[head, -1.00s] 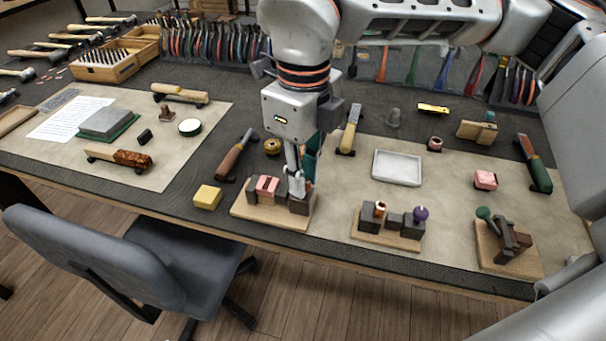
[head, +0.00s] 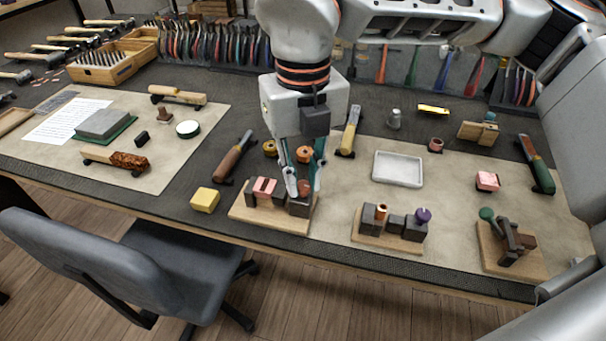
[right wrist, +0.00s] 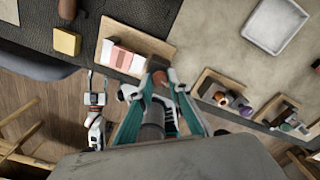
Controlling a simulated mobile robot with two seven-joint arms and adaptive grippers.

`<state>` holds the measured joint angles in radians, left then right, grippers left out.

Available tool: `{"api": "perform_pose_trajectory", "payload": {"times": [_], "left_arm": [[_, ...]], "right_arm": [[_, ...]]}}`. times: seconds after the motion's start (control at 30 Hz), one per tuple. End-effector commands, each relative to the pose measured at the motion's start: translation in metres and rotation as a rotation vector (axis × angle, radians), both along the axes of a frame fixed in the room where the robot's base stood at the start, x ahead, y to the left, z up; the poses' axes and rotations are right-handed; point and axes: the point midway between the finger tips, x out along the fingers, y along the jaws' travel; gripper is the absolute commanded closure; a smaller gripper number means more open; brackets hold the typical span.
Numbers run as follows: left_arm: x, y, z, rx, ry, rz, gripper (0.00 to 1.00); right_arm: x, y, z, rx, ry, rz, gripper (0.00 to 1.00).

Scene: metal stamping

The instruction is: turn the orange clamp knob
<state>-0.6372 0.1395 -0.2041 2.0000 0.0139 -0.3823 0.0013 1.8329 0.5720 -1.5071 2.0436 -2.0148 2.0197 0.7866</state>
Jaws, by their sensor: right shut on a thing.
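The orange clamp knob (head: 304,186) looks reddish brown and sits at the right end of a dark clamp on a wooden base (head: 240,213). A pink block (head: 265,186) is held between the clamp's dark jaws. My right gripper (head: 304,191) points down over the clamp with one finger on each side of the knob, shut on it. The knob also shows between the fingertips in the right wrist view (right wrist: 172,75), partly hidden by the fingers and a dark clamp block.
A similar clamp with a purple knob (head: 423,214) stands to the right, and one with a green knob (head: 487,213) further right. A yellow block (head: 205,199) lies to the left. A wooden-handled tool (head: 234,158) and a white tray (head: 398,168) are nearby.

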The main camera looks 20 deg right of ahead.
Motion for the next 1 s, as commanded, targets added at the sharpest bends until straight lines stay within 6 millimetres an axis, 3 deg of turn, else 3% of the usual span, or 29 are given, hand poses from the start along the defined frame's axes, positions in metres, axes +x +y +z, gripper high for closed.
{"api": "perform_pose_trajectory", "payload": {"times": [0.43, 0.47, 0.5, 0.53, 0.87, 1.0], "left_arm": [[-0.001, 0.001, -0.002, 0.002, 0.005, 0.000, 0.60], [-0.001, 0.001, -0.003, 0.002, 0.005, 0.000, 0.60], [-0.001, 0.001, -0.003, 0.002, 0.006, -0.001, 0.60], [-0.001, 0.001, -0.003, 0.002, 0.006, -0.001, 0.60], [0.001, 0.002, -0.001, 0.004, -0.001, -0.003, 0.60], [0.001, 0.001, -0.001, 0.003, 0.000, -0.002, 0.60]], "right_arm": [[0.000, 0.000, 0.001, 0.001, -0.002, -0.011, 1.00], [0.000, 0.000, 0.001, 0.001, -0.002, -0.011, 0.80], [0.000, 0.000, 0.001, 0.001, -0.002, -0.011, 0.70], [0.000, 0.000, 0.001, 0.001, -0.002, -0.011, 0.66], [0.000, 0.000, 0.001, 0.000, -0.001, -0.010, 0.66], [0.001, 0.000, 0.011, 0.001, -0.003, -0.011, 0.66]]}}
